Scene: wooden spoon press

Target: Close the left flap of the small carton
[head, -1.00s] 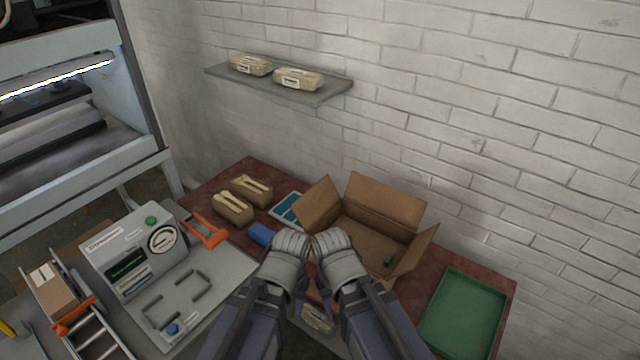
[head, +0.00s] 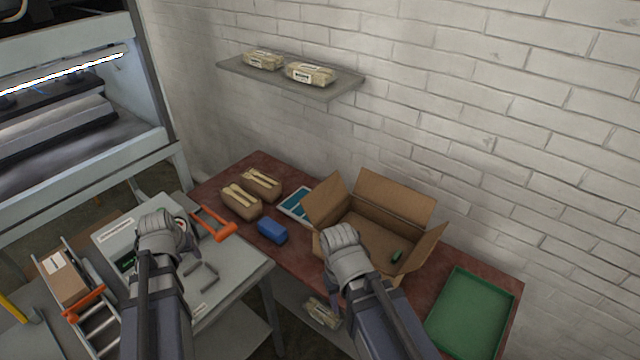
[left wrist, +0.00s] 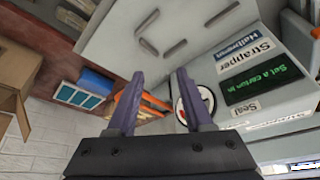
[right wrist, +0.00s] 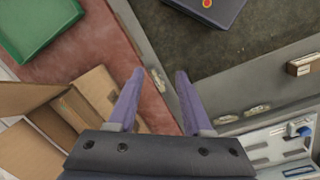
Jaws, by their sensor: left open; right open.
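The open brown carton (head: 412,208) stands on the red table in the head view, flaps up and spread outward. Its left flap (head: 325,200) leans out to the left. A small green item (head: 396,256) lies inside. My right gripper (head: 345,255) is by the carton's front left; its fingers are hidden there. In the right wrist view it (right wrist: 160,72) is open and empty over the table edge, with the carton (right wrist: 60,115) at lower left. My left gripper (head: 158,240) is over the strapper machine, away from the carton; the left wrist view shows it open and empty (left wrist: 160,75).
A blue block (head: 272,231) and two tan packs (head: 241,201) lie left of the carton. A green tray (head: 470,312) is to its right. An orange-handled tool (head: 213,224) lies near the strapper (head: 115,235). A wall shelf (head: 290,82) holds two packs.

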